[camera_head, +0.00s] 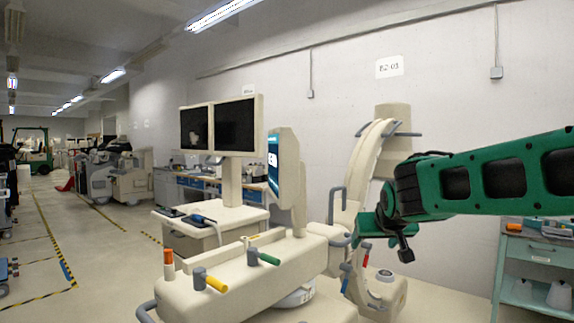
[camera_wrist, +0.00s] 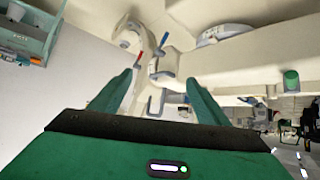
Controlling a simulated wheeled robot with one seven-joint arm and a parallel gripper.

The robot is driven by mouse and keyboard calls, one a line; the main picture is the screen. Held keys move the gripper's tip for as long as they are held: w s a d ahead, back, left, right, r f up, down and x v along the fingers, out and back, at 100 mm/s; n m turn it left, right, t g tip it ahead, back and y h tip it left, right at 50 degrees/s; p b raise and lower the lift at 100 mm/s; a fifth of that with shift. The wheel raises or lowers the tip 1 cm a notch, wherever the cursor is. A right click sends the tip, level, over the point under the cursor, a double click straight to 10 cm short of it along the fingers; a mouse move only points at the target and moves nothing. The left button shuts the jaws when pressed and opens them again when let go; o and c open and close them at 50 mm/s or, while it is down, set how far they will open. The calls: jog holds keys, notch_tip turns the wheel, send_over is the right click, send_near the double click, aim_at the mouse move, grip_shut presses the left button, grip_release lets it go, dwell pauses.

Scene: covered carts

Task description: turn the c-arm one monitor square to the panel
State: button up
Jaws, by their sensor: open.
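The C-arm unit's beige body (camera_head: 245,275) stands in the middle foreground, with its curved C-arm (camera_head: 365,165) behind it at the right. A beige monitor (camera_head: 287,165) stands upright on the body and shows nearly edge-on. A strip of its blue-lit screen faces left. Which surface is the panel is unclear. My gripper (camera_head: 392,238) is right of the monitor, apart from it, near the C-arm. In the wrist view my gripper (camera_wrist: 160,88) has its two green fingers apart with nothing held. The C-arm and body appear beyond the fingers; the monitor's screen does not show clearly there.
A cart with two dark screens (camera_head: 235,125) stands behind the body at the left. Coloured handles, one yellow (camera_head: 217,284) and one green (camera_head: 269,258), stick out of the body. A green bench (camera_head: 540,255) stands at the right. Open floor (camera_head: 105,270) lies at the left.

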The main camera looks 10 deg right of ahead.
jog(key=w+a+r+n+t, duration=0.2)
jog(key=w+a+r+t, duration=0.3)
jog(key=w+a+r, duration=0.5)
jog(key=t+y, duration=0.2)
jog(key=t, duration=0.1)
send_near(290, 160)
jog(key=shift+n, duration=0.4)
jog(key=w, duration=0.5)
jog(key=shift+w+d+f, duration=0.25)
jog(key=shift+d+f, duration=0.1)
jog(key=shift+w+r, duration=0.15)
jog(key=shift+w, duration=0.15)
jog(key=w, duration=1)
jog(key=shift+d, duration=0.3)
